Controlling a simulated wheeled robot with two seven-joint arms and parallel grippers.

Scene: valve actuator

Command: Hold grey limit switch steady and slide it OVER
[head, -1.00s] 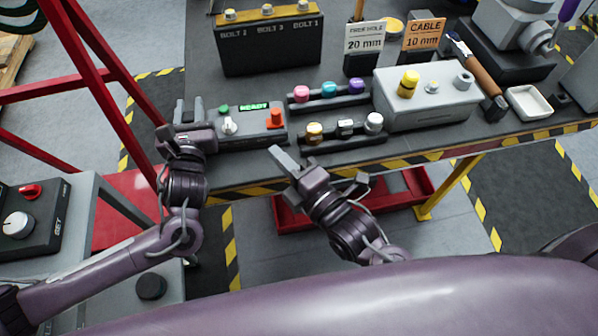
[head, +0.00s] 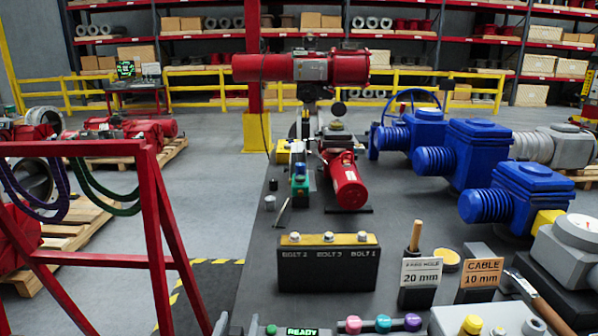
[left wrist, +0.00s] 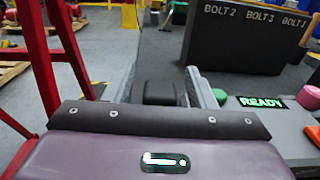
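I cannot tell for certain which thing is the grey limit switch. A grey box (head: 311,68) sits in the middle of the long red actuator (head: 265,67) at the far end of the bench. My left gripper barely shows at the bottom edge of the head view (head: 221,324). In the left wrist view my left gripper (left wrist: 163,88) has its two grey fingers apart, with a small dark block seen between them, whose nature is unclear. It is just left of the READY panel (left wrist: 262,102). My right gripper is out of view.
A black bolt block (head: 328,268) stands mid-bench, with 20 mm (head: 422,271) and CABLE (head: 483,274) signs to its right. A red cylinder unit (head: 347,182) and blue actuators (head: 480,150) stand farther back. A red frame (head: 150,200) stands left of the bench.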

